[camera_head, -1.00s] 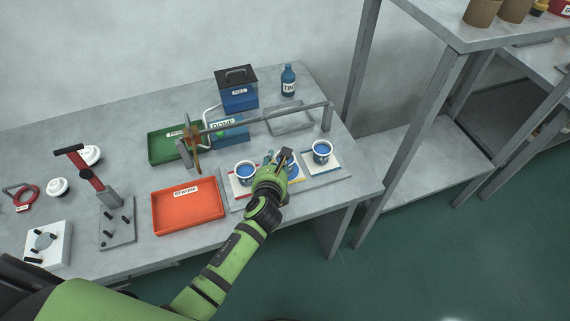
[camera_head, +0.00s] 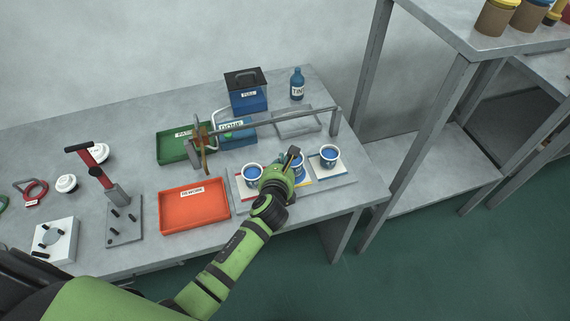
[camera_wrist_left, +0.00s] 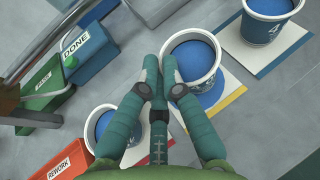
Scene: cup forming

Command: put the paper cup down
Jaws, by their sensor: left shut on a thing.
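Three paper cups with blue insides stand in a row at the right of the bench. The middle cup (camera_head: 299,164) is partly hidden by my left gripper (camera_head: 289,159). In the left wrist view the fingers (camera_wrist_left: 158,74) are shut on the near wall of this cup (camera_wrist_left: 196,62), which looks upright over a coloured card (camera_wrist_left: 222,100). I cannot tell whether its base touches the card. The left cup (camera_head: 252,174) and the right cup (camera_head: 329,156) stand beside it, the right one on its own white card (camera_head: 338,168). My right gripper is not in view.
The orange rework tray (camera_head: 194,206) lies left of the cups. Behind are the green tray (camera_head: 173,146), the blue done tray (camera_head: 238,133) and a metal arm (camera_head: 290,122) reaching across. A blue bottle (camera_head: 297,84) and a blue-black box (camera_head: 247,91) stand at the back.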

